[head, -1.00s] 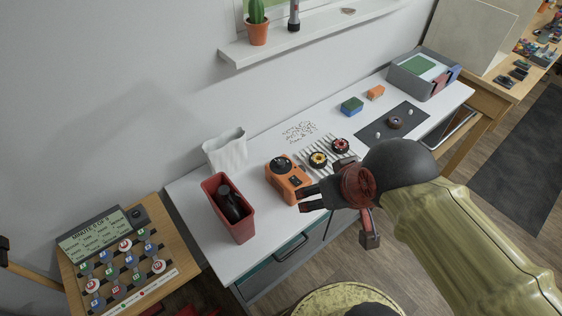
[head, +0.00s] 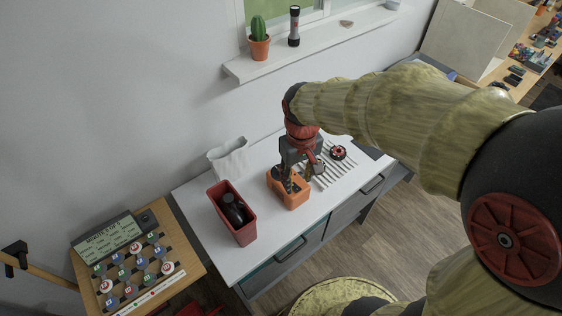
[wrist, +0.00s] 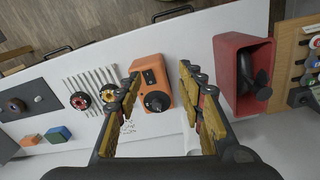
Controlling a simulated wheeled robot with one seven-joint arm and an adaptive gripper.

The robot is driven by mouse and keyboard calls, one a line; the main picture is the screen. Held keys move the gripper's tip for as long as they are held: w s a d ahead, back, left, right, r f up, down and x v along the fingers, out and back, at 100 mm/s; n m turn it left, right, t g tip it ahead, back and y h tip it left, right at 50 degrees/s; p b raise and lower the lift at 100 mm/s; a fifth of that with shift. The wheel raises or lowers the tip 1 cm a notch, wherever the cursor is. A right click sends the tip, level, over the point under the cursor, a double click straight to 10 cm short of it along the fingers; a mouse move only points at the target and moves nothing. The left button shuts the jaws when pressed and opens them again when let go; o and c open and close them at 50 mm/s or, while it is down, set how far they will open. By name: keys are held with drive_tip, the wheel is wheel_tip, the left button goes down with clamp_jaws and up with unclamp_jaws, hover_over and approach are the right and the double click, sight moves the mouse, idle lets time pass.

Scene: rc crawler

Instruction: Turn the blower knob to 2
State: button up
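The orange blower box (head: 295,196) stands on the white worktop, mostly below my gripper in the head view. In the wrist view the box (wrist: 140,63) carries a round black knob (wrist: 157,101) on its top and a smaller dark control panel beside it. The knob's setting cannot be read. My gripper (head: 288,184) points down over the box in the head view. In the wrist view its fingers (wrist: 160,80) are spread apart, with the knob between them, and nothing is gripped. Whether the fingertips are level with the knob cannot be told.
A red bin (head: 241,236) holding a dark object stands left of the box, with a white bag-like item (head: 230,158) behind. A striped rack with round wheels (wrist: 82,100) lies on the other side. A checkered board (head: 132,268) sits on a lower wooden table.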

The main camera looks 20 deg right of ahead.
drive_tip(key=w+f+n, duration=0.1)
drive_tip(key=w+f, duration=0.1)
drive_tip(key=w, duration=0.1)
drive_tip(key=w+f+p, duration=0.1)
drive_tip(key=w+f, duration=0.1)
drive_tip(key=w, duration=0.1)
drive_tip(key=w+f+n+g, duration=0.1)
drive_tip(key=w+f, duration=0.1)
drive_tip(key=w, duration=0.2)
drive_tip(key=shift+a+f+n+p, duration=0.3)
drive_tip(key=shift+a+p, duration=0.05)
drive_tip(key=shift+a, duration=0.05)
drive_tip(key=shift+n+t, duration=0.4)
drive_tip(key=shift+n, duration=0.4)
drive_tip(key=w, duration=0.2)
drive_tip(key=w+r, duration=0.1)
drive_tip(key=w, duration=0.1)
drive_tip(key=shift+w, duration=0.25)
drive_tip(key=shift+s+n, duration=0.25)
drive_tip(key=shift+n, duration=0.05)
wheel_tip(320, 180, down, 8)
drive_tip(key=shift+w+d+r+b, duration=0.1)
drive_tip(key=shift+w+r+b, duration=0.1)
drive_tip(key=shift+b, duration=0.45)
drive_tip(key=shift+c, duration=0.6)
clamp_jaws()
